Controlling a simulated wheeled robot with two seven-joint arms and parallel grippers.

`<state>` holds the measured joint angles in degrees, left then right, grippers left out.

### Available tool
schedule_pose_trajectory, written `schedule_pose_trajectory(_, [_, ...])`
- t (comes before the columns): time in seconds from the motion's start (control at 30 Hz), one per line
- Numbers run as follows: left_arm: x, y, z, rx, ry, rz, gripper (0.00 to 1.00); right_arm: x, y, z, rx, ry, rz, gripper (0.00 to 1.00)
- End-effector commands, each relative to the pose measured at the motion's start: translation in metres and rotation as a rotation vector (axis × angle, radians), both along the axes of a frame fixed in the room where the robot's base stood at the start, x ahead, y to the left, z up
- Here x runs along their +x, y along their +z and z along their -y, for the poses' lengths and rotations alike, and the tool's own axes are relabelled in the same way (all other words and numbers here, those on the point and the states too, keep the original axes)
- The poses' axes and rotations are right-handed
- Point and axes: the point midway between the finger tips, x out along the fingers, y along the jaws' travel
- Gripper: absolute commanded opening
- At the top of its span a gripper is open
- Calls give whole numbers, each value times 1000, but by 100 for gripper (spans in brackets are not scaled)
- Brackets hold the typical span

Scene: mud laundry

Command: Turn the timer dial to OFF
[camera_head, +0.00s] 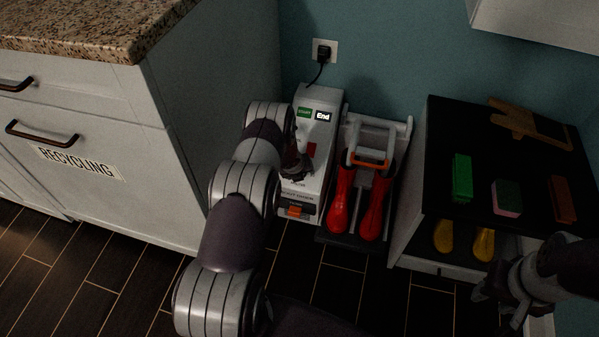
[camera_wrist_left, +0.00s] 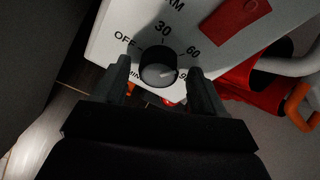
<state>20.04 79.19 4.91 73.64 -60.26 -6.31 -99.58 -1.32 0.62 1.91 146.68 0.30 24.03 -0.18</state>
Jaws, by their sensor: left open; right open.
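The timer dial (camera_wrist_left: 158,68) is a round dark knob with a grey face on the white machine (camera_head: 319,112). In the left wrist view, OFF is printed at its upper left, 30 above it and 60 at its upper right. A light mark on its face appears to point right, roughly toward the 60 side. My left gripper (camera_wrist_left: 161,83) is open, with one finger on each side of the dial; I cannot tell whether they touch it. In the head view the left gripper (camera_head: 295,167) hides the dial. My right gripper (camera_head: 500,300) is open and empty at lower right.
A rack with red boots (camera_head: 371,207) stands right of the machine. Beyond it, a dark-topped cabinet (camera_head: 442,128) holds a green brush (camera_head: 462,178), a sponge (camera_head: 507,197) and yellow footwear (camera_head: 483,245) below. The recycling cabinet (camera_head: 215,130) stands close on the left.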

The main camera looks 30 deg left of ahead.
Motion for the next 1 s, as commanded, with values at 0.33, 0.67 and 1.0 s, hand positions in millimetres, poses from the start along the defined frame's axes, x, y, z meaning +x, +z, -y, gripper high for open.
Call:
schedule_pose_trajectory(0.33, [0, 1, 0, -1, 0, 1, 15, 0, 0, 0, 0, 0, 0, 43])
schedule_pose_trajectory(0.67, [1, 2, 0, -31, 39, 10, 15, 0, 3, 0, 0, 0, 0, 43])
schedule_pose_trajectory(1.0, [1, 2, 0, -176, 238, 45, 15, 0, 9, 0, 0, 0, 0, 43])
